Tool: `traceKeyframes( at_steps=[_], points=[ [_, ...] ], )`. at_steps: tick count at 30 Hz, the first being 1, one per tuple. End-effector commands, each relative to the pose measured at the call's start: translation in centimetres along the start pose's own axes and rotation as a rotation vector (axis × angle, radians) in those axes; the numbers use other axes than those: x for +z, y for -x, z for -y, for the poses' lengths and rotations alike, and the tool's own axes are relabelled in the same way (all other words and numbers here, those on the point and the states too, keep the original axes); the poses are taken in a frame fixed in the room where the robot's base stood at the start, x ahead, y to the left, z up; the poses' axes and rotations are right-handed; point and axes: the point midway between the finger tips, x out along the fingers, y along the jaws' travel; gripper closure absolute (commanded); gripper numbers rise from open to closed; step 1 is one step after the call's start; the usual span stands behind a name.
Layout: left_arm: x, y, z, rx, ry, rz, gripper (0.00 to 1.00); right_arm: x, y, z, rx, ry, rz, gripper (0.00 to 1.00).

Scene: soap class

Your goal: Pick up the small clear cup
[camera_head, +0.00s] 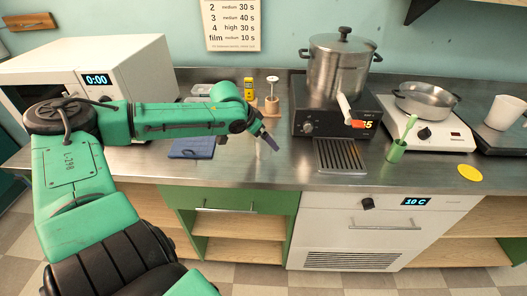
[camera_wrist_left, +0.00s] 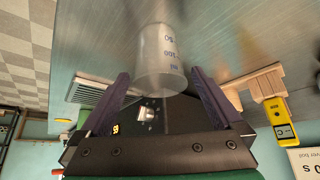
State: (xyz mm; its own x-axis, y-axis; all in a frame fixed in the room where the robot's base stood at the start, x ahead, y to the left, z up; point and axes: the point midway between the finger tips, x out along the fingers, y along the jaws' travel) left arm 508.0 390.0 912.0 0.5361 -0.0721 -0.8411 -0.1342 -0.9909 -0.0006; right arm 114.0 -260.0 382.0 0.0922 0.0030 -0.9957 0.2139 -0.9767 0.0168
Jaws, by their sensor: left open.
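The small clear cup (camera_wrist_left: 160,68) shows in the left wrist view as a see-through cylinder with measuring marks. It is just ahead of and partly between the fingertips of my left gripper (camera_wrist_left: 158,76). The gripper is open, with a finger to either side of the cup and gaps showing. In the head view my left gripper (camera_head: 268,141) is low over the steel counter, and I cannot make out the cup there. My right gripper is in neither view.
A black hot plate (camera_head: 310,122) carries a lidded steel pot (camera_head: 338,70). A slatted drain grille (camera_head: 340,155) lies at the counter front. A wooden stand (camera_head: 271,106) and a yellow device (camera_head: 249,90) are behind the gripper. A blue mat (camera_head: 190,149) lies left. A green cup (camera_head: 396,151) stands right.

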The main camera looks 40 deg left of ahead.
Motion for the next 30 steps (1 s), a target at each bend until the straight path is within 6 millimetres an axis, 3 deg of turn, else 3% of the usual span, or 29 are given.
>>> traceKeyframes(
  at_steps=[1,7,15,20,23,30],
  points=[
    [0.0,0.1,0.0,0.0,0.0,0.0,0.0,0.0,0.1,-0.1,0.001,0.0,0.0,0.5],
    [0.0,0.1,0.0,0.0,0.0,0.001,0.76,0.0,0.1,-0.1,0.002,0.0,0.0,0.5],
    [-0.1,0.2,0.0,0.001,0.0,0.0,0.77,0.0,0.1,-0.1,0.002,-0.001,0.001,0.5],
    [-1.1,1.6,0.0,0.001,0.001,-0.004,0.77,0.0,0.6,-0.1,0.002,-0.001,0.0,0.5],
    [-2.5,3.7,0.0,0.0,0.0,-0.007,0.77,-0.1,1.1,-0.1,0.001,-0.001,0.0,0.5],
    [-7.3,11.3,0.1,-0.005,-0.002,-0.002,0.77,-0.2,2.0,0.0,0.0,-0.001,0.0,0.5]
  ],
)
